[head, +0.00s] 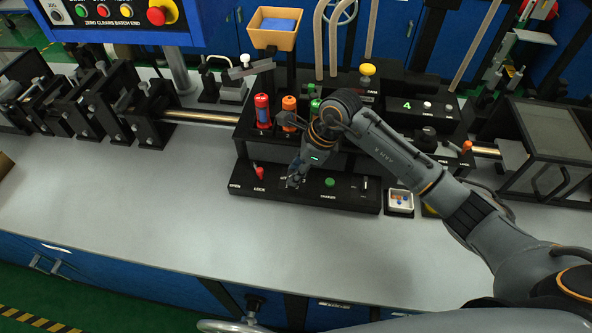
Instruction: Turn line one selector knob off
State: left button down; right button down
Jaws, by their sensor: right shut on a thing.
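A long black control panel (345,200) lies on the front of the grey bench. It carries a red lever (259,173) at its left, a green button (330,182) right of centre and a small switch (364,185) near its right end. My right gripper (293,181) points down onto the panel between the red lever and the green button. Its fingers are shut on a small control there, in the place of the selector knob. The fingers hide that knob and part of its label, so its angle cannot be read. My left gripper is not in view.
Red (262,111) and orange (289,112) cylinders stand in a black rack just behind the panel. A yellow knob (367,70) sits farther back. A small white tray (399,203) is at the panel's right. The bench front left is clear.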

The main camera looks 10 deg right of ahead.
jog(key=m+b, duration=0.1)
jog(key=m, duration=0.1)
jog(key=m+t, duration=0.1)
jog(key=m, duration=0.1)
jog(key=shift+s+t+h+b, duration=0.1)
jog(key=shift+t+h+b, duration=0.2)
jog(key=shift+h+b, duration=0.1)
jog(key=m+b, duration=0.1)
jog(key=m, duration=0.1)
jog(key=m+t+h+b, duration=0.1)
jog(key=m, duration=0.2)
jog(key=shift+a+m+h, duration=0.15)
jog(key=shift+m+h, duration=0.15)
jog(key=c, duration=1.3)
grip_release()
jog(key=shift+s, duration=0.1)
jog(key=shift+r, duration=0.1)
jog(key=v, duration=1.2)
